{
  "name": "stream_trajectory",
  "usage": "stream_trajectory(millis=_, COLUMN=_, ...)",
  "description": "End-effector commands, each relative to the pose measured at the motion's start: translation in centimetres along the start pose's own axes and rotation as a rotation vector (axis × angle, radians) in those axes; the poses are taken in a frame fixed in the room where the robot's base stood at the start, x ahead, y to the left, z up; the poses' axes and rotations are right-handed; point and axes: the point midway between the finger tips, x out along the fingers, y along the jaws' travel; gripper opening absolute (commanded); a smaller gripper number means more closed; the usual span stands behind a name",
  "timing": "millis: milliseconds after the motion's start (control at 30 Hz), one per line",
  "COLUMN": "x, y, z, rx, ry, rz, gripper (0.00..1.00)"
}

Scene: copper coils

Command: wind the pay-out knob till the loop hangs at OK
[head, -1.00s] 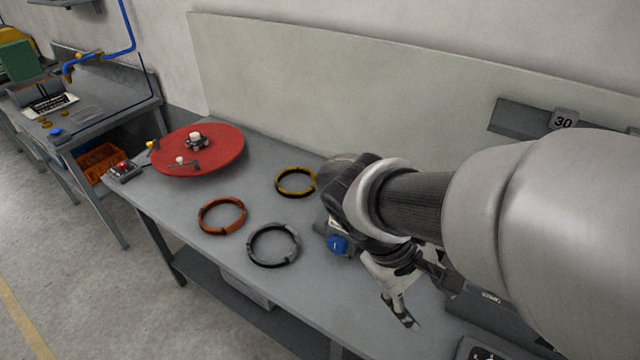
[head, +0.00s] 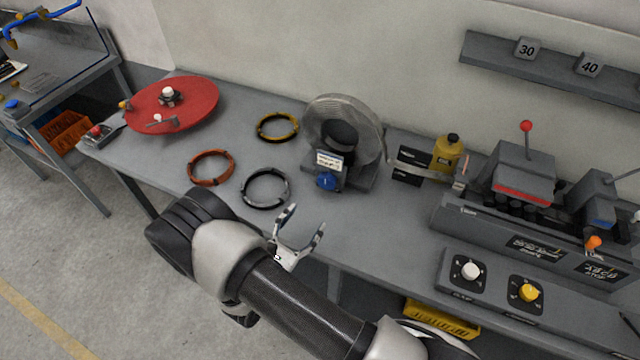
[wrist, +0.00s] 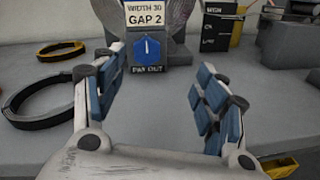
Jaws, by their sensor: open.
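The blue pay-out knob (head: 326,181) is on the front of the decoiler, below a white card, and a metal coil (head: 343,130) stands above it. In the wrist view the knob (wrist: 148,50) has a white mark pointing up and a "PAY OUT" label beneath. A strip (head: 420,171) runs from the coil to the machine at right, past a dark gauge board (head: 408,166). The wrist view shows "HIGH" on the board (wrist: 219,14); the loop's level cannot be read. My gripper (head: 307,220) is open and empty, short of the knob and not touching it.
Orange (head: 211,168), grey (head: 265,188) and yellow (head: 277,127) rings lie left of the decoiler. A red turntable (head: 172,104) is at far left. A control panel with white (head: 470,270) and yellow (head: 529,292) knobs is at right. The bench before the knob is clear.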

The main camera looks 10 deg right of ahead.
Motion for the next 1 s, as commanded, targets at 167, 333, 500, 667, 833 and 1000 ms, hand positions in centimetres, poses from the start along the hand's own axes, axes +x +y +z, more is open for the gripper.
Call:
stream_trajectory(millis=167, x=-1.1, y=0.2, z=-2.5, rx=-0.042, ry=0.01, rz=0.094, gripper=0.66)
stream_trajectory(millis=333, x=0.3, y=0.3, z=-2.7, rx=-0.043, ry=0.011, rz=0.096, gripper=0.66)
stream_trajectory(millis=500, x=3.6, y=0.5, z=-2.7, rx=-0.042, ry=0.009, rz=0.093, gripper=0.66)
stream_trajectory(millis=667, x=7.1, y=0.8, z=-2.8, rx=-0.042, ry=0.009, rz=0.092, gripper=0.66)
stream_trajectory(millis=833, x=10.8, y=1.1, z=-2.8, rx=-0.041, ry=0.009, rz=0.093, gripper=0.66)
stream_trajectory(millis=1000, x=13.8, y=1.5, z=-2.8, rx=-0.042, ry=0.009, rz=0.095, gripper=0.66)
